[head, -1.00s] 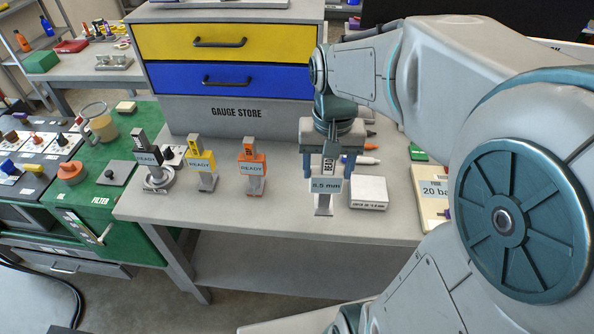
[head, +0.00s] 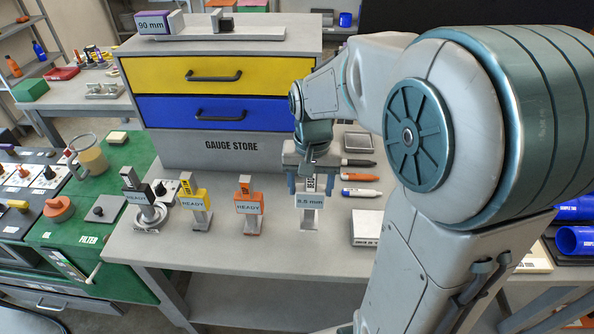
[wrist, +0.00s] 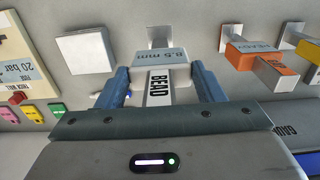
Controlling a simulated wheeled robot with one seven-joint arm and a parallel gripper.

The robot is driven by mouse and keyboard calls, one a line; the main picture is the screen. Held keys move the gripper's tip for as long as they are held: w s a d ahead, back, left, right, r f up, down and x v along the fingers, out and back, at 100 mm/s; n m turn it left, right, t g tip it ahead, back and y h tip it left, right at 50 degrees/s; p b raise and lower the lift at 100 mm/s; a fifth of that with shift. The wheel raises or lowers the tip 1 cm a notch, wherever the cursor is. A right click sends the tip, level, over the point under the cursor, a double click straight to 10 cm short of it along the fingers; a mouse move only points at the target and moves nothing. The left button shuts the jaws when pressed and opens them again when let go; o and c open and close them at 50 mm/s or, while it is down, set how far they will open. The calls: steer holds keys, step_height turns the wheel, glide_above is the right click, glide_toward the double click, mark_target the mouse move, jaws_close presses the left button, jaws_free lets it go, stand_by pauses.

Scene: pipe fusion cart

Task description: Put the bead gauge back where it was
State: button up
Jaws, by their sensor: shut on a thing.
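The bead gauge is an upright grey piece with a white BEAD label (wrist: 158,89) and a plate reading 8.5 mm (head: 309,200). My gripper (head: 307,185) is shut on its upper part, and the two blue fingers flank it in the wrist view (wrist: 160,88). The gauge is roughly upright at the right end of the row of gauges. I cannot tell if its foot touches the bench. An orange gauge (head: 248,208) marked READY stands to its left. A yellow gauge (head: 195,203) and a black gauge (head: 139,200), also marked READY, stand farther left.
A white box (head: 366,228) lies right of the held gauge. Several pens (head: 360,178) and a grey tray (head: 358,142) lie behind it. The gauge store drawers (head: 220,85) rise at the back. The bench front (head: 215,260) is clear.

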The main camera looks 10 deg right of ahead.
mark_target(307, 194)
steer(key=shift+w+a+f, duration=0.1)
steer(key=shift+w+f, duration=0.2)
steer(key=shift+w, duration=0.25)
steer(key=shift+w+f, duration=0.3)
steer(key=shift+w, duration=0.25)
steer(key=shift+f+p, duration=0.4)
steer(key=shift+f, duration=1.75)
steer(key=o, duration=0.9)
